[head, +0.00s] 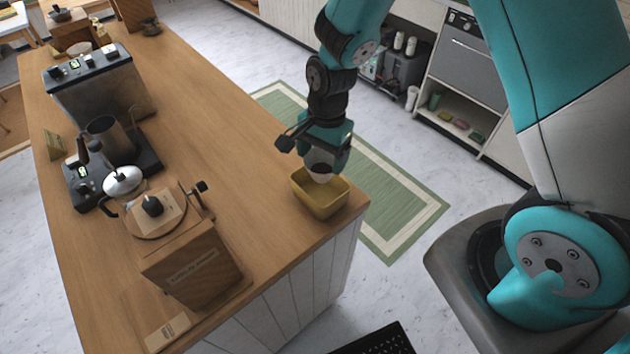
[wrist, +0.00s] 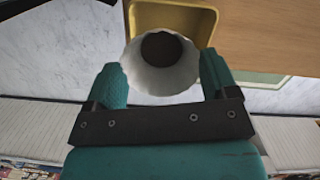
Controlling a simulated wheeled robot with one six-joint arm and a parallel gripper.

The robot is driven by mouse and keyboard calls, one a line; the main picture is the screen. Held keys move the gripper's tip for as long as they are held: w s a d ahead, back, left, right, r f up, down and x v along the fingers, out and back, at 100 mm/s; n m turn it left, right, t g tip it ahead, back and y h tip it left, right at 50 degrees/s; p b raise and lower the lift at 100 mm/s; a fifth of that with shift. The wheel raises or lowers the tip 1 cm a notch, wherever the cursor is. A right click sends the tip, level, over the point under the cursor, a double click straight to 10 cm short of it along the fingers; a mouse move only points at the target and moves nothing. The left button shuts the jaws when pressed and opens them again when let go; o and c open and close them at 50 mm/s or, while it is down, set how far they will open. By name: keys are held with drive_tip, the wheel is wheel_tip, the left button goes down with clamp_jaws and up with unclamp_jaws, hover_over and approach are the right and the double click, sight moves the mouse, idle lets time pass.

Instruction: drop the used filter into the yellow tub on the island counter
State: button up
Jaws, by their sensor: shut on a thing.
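The yellow tub (head: 322,199) stands on the island counter (head: 225,115) near its front right corner. My gripper (head: 321,160) is above the tub, pointing down. It is shut on the used filter (head: 319,173), a white paper cup shape with dark coffee grounds inside. In the wrist view the filter (wrist: 160,75) sits between the two teal fingers (wrist: 163,85), its open top facing the camera. Part of the yellow tub (wrist: 200,22) shows behind it. In the head view the filter's lower part overlaps the tub's opening; I cannot tell whether it is below the rim.
A wooden box (head: 190,265) with a round top stands left of the tub. Bare wood lies between these and the tub. The counter edge is close to the tub's right.

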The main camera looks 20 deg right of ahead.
sight(322, 172)
drive_tip(key=shift+d+f+b, duration=0.15)
drive_tip(key=shift+f+b, duration=2.4)
drive_tip(key=shift+f, duration=0.45)
drive_tip(key=o, duration=0.8)
drive_tip(key=shift+r, duration=0.15)
drive_tip(key=r, duration=0.5)
drive_tip(key=d+r+b, duration=0.1)
drive_tip(key=r, duration=0.5)
drive_tip(key=w+r+b, duration=0.1)
drive_tip(key=r, duration=0.5)
drive_tip(key=shift+d, duration=0.3)
